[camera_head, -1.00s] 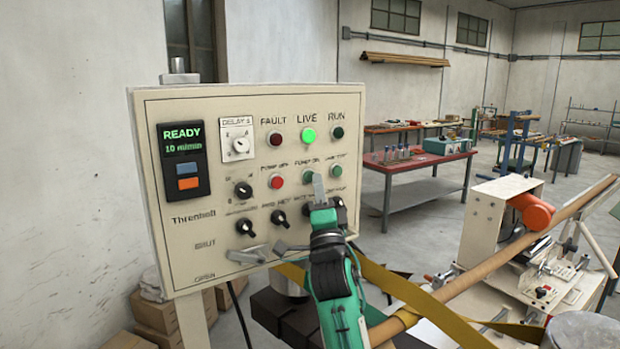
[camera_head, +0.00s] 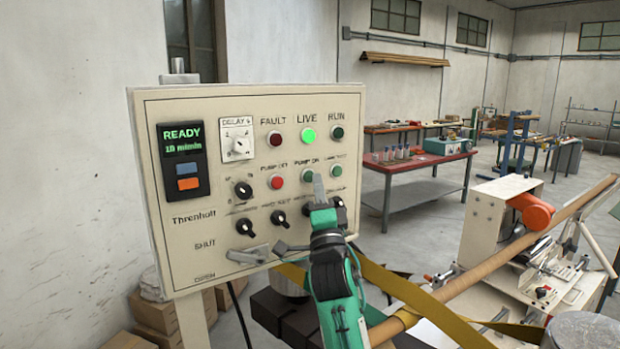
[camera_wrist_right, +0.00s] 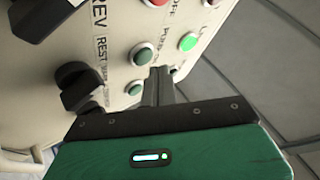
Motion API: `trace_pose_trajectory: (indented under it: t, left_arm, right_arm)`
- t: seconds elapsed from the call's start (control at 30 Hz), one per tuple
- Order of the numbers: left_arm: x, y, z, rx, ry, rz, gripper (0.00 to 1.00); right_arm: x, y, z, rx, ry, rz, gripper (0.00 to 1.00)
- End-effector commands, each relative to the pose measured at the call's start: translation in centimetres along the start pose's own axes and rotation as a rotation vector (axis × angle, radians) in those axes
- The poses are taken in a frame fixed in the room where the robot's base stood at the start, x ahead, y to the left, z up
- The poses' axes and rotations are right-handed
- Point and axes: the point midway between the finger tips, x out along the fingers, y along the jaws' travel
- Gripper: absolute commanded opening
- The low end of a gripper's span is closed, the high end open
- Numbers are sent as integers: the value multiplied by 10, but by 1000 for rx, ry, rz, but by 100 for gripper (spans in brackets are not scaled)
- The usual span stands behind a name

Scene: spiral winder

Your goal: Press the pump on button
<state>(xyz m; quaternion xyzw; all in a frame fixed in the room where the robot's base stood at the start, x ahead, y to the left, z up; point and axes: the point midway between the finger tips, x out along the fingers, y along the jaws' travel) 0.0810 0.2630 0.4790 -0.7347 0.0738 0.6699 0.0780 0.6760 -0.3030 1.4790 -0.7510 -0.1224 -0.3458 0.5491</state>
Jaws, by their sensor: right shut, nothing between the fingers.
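The pump on button (camera_head: 308,174) is a dark green round button on the beige control panel (camera_head: 215,105), right of the red pump off button (camera_head: 276,182). In the right wrist view the pump on button (camera_wrist_right: 143,55) shows just past the fingertips. My right gripper (camera_head: 319,182) is shut and empty, its grey fingertips pointing up just below and right of the button. The fingertips (camera_wrist_right: 157,74) are close to the panel; I cannot tell whether they touch the button. My left gripper is not in view.
The lit green LIVE light (camera_head: 308,135) and the dark RUN button (camera_head: 338,132) sit above. A green lamp test button (camera_head: 336,171) is close on the right. Black knobs (camera_head: 278,217) lie below. A yellow strap (camera_head: 405,290) and brown tube (camera_head: 480,282) are at lower right.

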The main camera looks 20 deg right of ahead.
Motion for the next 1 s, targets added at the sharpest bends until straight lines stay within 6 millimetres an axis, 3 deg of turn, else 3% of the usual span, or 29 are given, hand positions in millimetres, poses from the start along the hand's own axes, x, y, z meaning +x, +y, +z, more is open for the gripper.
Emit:
trace_pose_trajectory:
  t: [1.0]
  left_arm:
    - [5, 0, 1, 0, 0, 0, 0]
  right_arm:
    - [6, 4, 4, 0, 0, 0, 0]
